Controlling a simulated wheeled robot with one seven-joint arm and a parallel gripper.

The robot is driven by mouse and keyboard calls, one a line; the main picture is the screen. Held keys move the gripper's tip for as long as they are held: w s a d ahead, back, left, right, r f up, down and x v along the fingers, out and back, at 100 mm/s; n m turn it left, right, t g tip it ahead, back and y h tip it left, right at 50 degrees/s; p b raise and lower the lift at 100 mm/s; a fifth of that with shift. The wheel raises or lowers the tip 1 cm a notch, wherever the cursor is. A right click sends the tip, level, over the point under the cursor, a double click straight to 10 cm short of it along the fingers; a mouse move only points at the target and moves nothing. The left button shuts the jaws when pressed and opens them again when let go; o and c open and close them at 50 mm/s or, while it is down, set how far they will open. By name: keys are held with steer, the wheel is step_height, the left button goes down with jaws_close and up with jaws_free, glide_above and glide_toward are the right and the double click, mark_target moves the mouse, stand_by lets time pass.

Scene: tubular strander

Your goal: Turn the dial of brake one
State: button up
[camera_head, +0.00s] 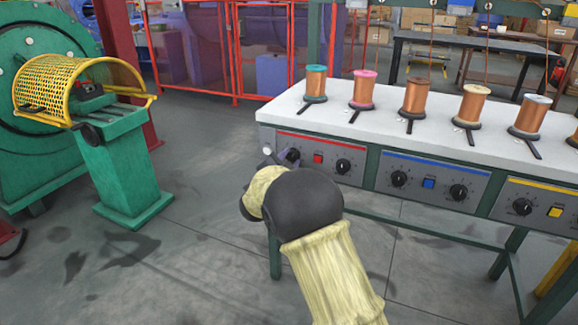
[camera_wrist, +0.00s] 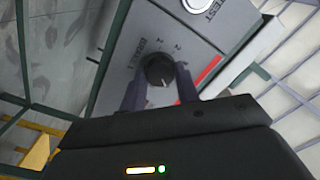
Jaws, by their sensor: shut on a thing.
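The dial of brake one (camera_wrist: 160,70) is a round black knob with a white pointer line. In the wrist view it sits on a grey panel (camera_wrist: 139,33) marked "BRAKE 1", with small numbers around the knob. My gripper (camera_wrist: 160,88) has one finger on each side of the dial and is shut on it. In the head view the same dial (camera_head: 292,155) is at the left end of the red-striped panel (camera_head: 325,149). My gripper is at that end of the panel there, partly hidden by my arm.
The panel also has a red button (camera_head: 318,158) and a second black dial (camera_head: 343,166). Blue-striped and yellow-striped panels continue to the right. Copper spools (camera_head: 362,90) stand on the white bench top (camera_head: 300,116) above. The floor to the left is clear up to the green machine (camera_head: 127,165).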

steer(key=m+b, duration=0.1)
steer(key=m, duration=0.1)
steer(key=m+b, duration=0.1)
steer(key=m, duration=0.1)
steer(key=m+b, duration=0.1)
steer(key=b, duration=0.1)
steer(key=shift+f+m, duration=0.25)
steer(key=shift+m, duration=0.15)
steer(key=shift+r+m+b, duration=0.1)
steer(key=shift+m+b, duration=1.05)
steer(key=shift+m, duration=0.45)
steer(key=shift+h, duration=0.3)
steer(key=o, duration=1)
steer(key=shift+r, duration=0.1)
steer(key=shift+c, duration=0.2)
steer(key=p+v, duration=0.5)
steer(key=v, duration=1.2)
steer(key=shift+s, duration=0.25)
